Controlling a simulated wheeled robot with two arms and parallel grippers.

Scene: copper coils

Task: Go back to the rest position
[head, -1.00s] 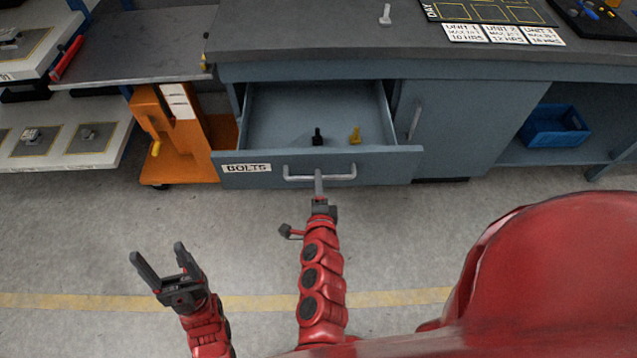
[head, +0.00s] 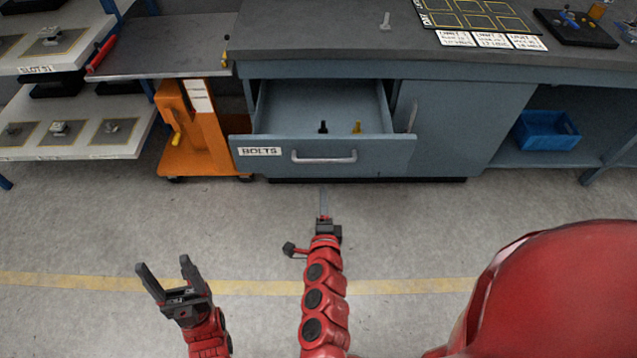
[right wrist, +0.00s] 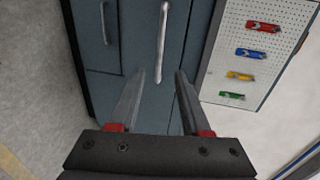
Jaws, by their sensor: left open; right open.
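My left gripper (head: 170,279) is open and empty over the floor at the lower left of the head view. My right gripper (head: 324,203) is in front of the drawer (head: 260,165) labelled BOLTS, apart from its handle (head: 323,158). In the right wrist view the right gripper (right wrist: 158,80) is open with nothing between its fingers, and a handle (right wrist: 163,45) shows beyond the fingertips. The drawer is pulled open. A black bolt (head: 323,127) and a yellow bolt (head: 357,127) stand inside it.
An orange cart (head: 205,155) stands left of the drawer. White shelves (head: 75,150) are at the far left. The grey worktop (head: 330,35) spans the back, and a blue bin (head: 546,130) sits on a lower shelf at right. The floor in front is clear.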

